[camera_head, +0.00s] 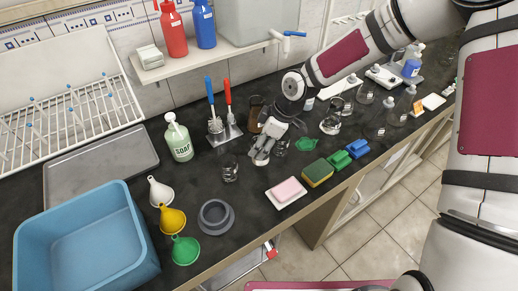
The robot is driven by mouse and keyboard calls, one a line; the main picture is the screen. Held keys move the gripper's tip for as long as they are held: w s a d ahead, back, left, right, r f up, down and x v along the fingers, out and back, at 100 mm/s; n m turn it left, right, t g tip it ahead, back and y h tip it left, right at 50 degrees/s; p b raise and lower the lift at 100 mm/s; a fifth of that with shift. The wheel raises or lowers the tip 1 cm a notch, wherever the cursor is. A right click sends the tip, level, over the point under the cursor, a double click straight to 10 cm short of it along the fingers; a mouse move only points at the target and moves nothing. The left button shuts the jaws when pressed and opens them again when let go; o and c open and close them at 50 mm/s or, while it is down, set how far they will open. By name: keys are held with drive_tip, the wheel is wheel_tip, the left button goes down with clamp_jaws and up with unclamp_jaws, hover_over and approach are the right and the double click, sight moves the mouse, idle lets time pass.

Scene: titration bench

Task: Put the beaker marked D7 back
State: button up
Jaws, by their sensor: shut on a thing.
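My gripper (263,151) is low over the dark bench, near its middle. It is shut on a small clear glass vessel, mostly hidden by the fingers; this looks like a beaker, but no D7 mark can be read. Another clear glass beaker (230,172) stands on the bench just left of the gripper. A clear glass piece (281,146) shows right beside the gripper on its right. A brown glass vessel (255,110) stands behind the gripper. I cannot tell whether the held glass touches the bench.
Brushes (212,103) stand in a holder behind left. A soap bottle (179,140), funnels (172,219), a grey ring (216,217) and a blue basin (85,250) are left. A pink soap dish (286,192) and sponges (318,173) line the front edge. Flasks (330,124) crowd the right.

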drive_tip(key=shift+w+a, duration=0.35)
drive_tip(key=shift+w, duration=0.05)
drive_tip(key=shift+f+p, duration=0.35)
drive_tip(key=shift+f, duration=1.45)
drive_tip(key=o, duration=1.2)
drive_tip(key=shift+f, duration=0.1)
drive_tip(key=shift+d, duration=0.1)
drive_tip(key=v, duration=1.2)
drive_tip(key=shift+s+b, duration=0.1)
drive_tip(key=shift+b, duration=0.2)
